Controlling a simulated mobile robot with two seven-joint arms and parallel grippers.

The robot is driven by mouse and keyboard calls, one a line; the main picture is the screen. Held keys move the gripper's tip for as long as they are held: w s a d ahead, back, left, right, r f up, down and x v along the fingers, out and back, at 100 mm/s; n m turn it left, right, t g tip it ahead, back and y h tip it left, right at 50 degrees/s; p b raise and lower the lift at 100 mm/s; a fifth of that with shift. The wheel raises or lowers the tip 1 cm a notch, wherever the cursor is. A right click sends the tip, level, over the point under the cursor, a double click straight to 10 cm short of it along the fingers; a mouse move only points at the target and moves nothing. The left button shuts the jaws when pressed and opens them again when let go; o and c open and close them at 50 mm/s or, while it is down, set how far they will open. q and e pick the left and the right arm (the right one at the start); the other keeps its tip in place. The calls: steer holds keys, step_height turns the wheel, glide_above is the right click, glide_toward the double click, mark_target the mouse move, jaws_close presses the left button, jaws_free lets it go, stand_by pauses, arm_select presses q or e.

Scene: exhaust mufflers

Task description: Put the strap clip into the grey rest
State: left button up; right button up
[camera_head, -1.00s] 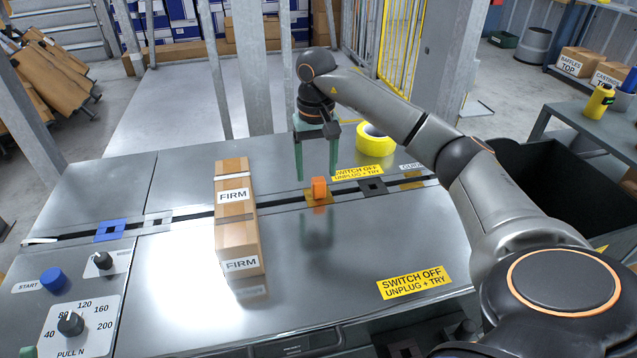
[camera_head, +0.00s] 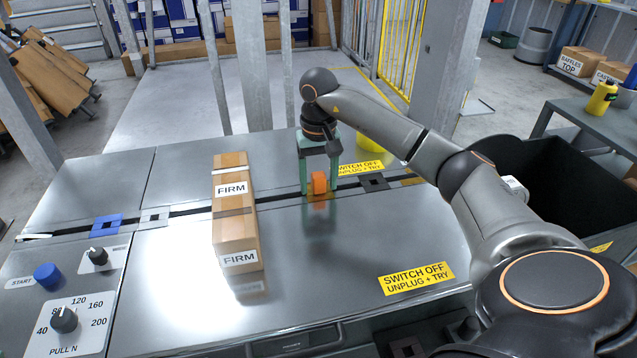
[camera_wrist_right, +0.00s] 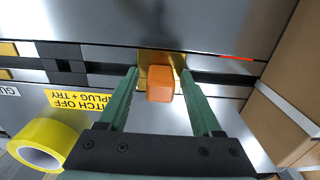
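The strap clip, seen as an orange block (camera_head: 319,183), stands on a yellow-gold rest (camera_head: 318,196) in the table's dark slot; it also shows in the wrist view (camera_wrist_right: 160,84). My right gripper (camera_head: 318,190) has its green fingers down on either side of the clip. In the wrist view the gripper (camera_wrist_right: 166,88) is open, with a visible gap between each finger and the clip. A light grey square rest (camera_head: 155,217) lies along the slot left of the carton, with an opening in its middle. My left gripper is not in view.
A tall FIRM carton (camera_head: 235,215) stands across the slot between the clip and the grey rest. A blue rest (camera_head: 106,225) lies further left and a dark rest (camera_head: 373,182) right of the clip. Yellow tape (camera_wrist_right: 45,145) stands near my right gripper.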

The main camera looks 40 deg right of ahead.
mark_target(319, 175)
jaws_close()
stand_by(0.3)
steer(key=shift+r, duration=0.6)
step_height(319, 175, up, 3)
steer(key=shift+f+p, duration=0.2)
steer(key=shift+p, duration=0.6)
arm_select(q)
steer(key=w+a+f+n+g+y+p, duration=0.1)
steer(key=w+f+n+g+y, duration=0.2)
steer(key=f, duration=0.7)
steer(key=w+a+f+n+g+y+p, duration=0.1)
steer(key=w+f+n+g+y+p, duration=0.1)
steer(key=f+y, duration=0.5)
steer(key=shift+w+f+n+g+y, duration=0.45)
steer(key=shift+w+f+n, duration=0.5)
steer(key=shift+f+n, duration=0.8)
arm_select(e)
steer(key=s+a+r, duration=0.9)
steer(key=s, duration=0.1)
steer(key=shift+s+r, duration=0.15)
steer(key=shift+s, duration=0.1)
steer(key=shift+a, duration=0.1)
